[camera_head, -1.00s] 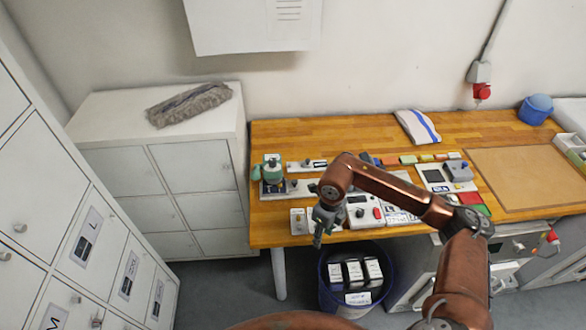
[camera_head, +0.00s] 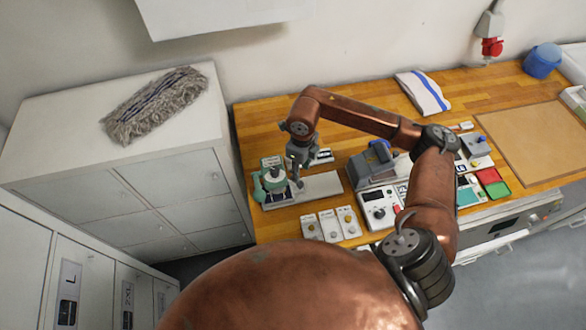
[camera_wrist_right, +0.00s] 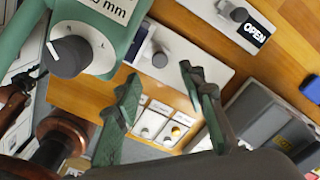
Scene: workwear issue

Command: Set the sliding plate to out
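A green press (camera_head: 270,184) with a dial stands at the left end of the wooden bench; it also shows in the right wrist view (camera_wrist_right: 118,30). A white plate (camera_head: 322,186) with a grey knob (camera_wrist_right: 159,60) lies beside and partly under it; I take this as the sliding plate, but no "out" mark is readable. My right gripper (camera_head: 298,182) is above the plate, just right of the press. In the right wrist view its fingers (camera_wrist_right: 158,84) are apart with nothing between them, and the knob shows beyond them. My left gripper is not in view.
A second white plate (camera_wrist_right: 221,18) with a knob and an "OPEN" label lies behind. Several small knob units (camera_head: 331,224) stand along the front edge. A grey device (camera_head: 372,165) stands to the right. A cabinet (camera_head: 180,190) with a fluffy mop head (camera_head: 155,103) is at left.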

